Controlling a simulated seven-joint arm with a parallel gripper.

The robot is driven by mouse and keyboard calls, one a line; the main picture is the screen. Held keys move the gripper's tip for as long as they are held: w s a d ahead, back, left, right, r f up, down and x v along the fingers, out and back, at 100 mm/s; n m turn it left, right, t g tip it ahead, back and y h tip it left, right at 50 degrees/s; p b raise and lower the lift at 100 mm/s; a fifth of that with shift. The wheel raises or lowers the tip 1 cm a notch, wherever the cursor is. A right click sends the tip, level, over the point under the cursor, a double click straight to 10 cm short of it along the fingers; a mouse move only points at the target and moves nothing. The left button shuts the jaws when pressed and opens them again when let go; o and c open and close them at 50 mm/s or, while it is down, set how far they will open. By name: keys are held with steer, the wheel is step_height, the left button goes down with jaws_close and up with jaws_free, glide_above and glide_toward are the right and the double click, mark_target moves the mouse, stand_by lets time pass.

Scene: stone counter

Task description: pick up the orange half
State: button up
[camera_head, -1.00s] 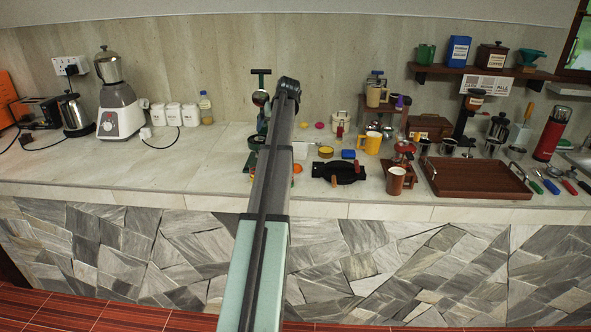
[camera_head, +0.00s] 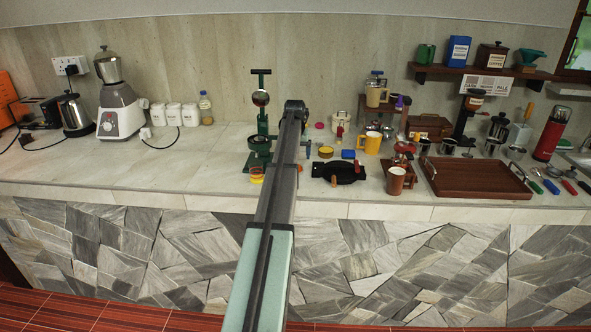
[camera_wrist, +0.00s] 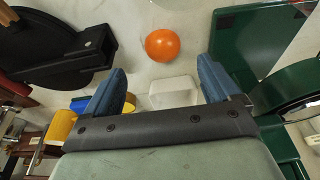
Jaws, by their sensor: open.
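The orange half (camera_wrist: 162,45) shows in the wrist view as a round, smooth orange dome on the pale counter, just beyond my fingertips and roughly centred between them. My gripper (camera_wrist: 161,78) is open, with its two blue fingers spread and nothing held between them. The orange half is apart from both fingers.
A black waffle-iron-like pan (camera_head: 340,172) lies to the right. In the wrist view a white block (camera_wrist: 173,92) shows between the fingers.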

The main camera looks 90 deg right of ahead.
steer(key=shift+x, duration=3.4)
steer(key=shift+w+d, duration=0.15)
steer(key=shift+w, duration=0.05)
steer(key=shift+c, duration=0.5)
steer(key=c, duration=1)
